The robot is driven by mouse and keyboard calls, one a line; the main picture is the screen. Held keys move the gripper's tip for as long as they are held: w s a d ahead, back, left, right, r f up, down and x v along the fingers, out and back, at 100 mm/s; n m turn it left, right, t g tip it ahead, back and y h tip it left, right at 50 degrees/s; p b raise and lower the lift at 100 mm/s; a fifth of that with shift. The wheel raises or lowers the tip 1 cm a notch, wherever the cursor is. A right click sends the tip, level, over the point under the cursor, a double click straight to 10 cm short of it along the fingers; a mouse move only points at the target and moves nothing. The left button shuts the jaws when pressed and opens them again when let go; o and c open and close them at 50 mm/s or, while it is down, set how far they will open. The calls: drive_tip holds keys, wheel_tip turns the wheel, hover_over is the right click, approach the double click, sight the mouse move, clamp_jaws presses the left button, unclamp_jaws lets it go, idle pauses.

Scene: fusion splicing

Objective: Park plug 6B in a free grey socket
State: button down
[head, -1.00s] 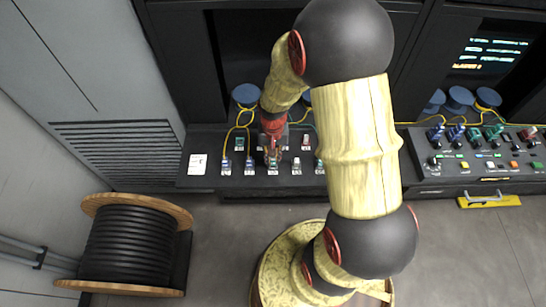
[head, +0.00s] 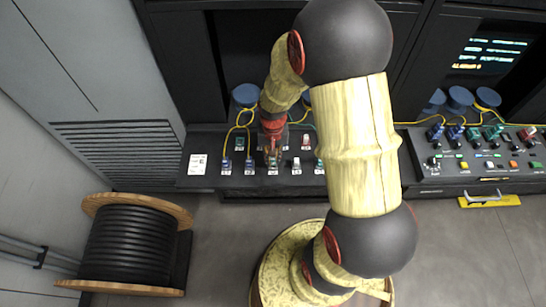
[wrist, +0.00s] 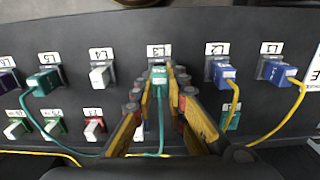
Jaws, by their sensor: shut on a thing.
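My gripper (wrist: 159,97) is shut on a teal plug (wrist: 158,76) in the wrist view, with one yellow finger on each side. The plug is at the socket position labelled L3 on the dark panel (wrist: 190,22). A teal cable runs from it toward the bottom of the picture. Whether it is fully seated or just in front of the socket I cannot tell. Its own marking is too small to read. A pale grey block (wrist: 102,76) at L4 has no cable visible. In the head view my gripper (head: 272,152) is over the panel's front row, hiding part of it.
Blue plugs (wrist: 222,73) with yellow cables stand at L2 and L1, close beside my gripper. Another teal plug (wrist: 45,80) is at L5. A second row holds a red block (wrist: 95,128) and several green ones. A cable drum (head: 135,245) stands on the floor.

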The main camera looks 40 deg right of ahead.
drive_tip(key=shift+f+b, duration=0.35)
drive_tip(key=shift+f, duration=0.15)
drive_tip(key=c, duration=1.7)
unclamp_jaws()
drive_tip(key=shift+c, duration=0.2)
wheel_tip(320, 180, up, 12)
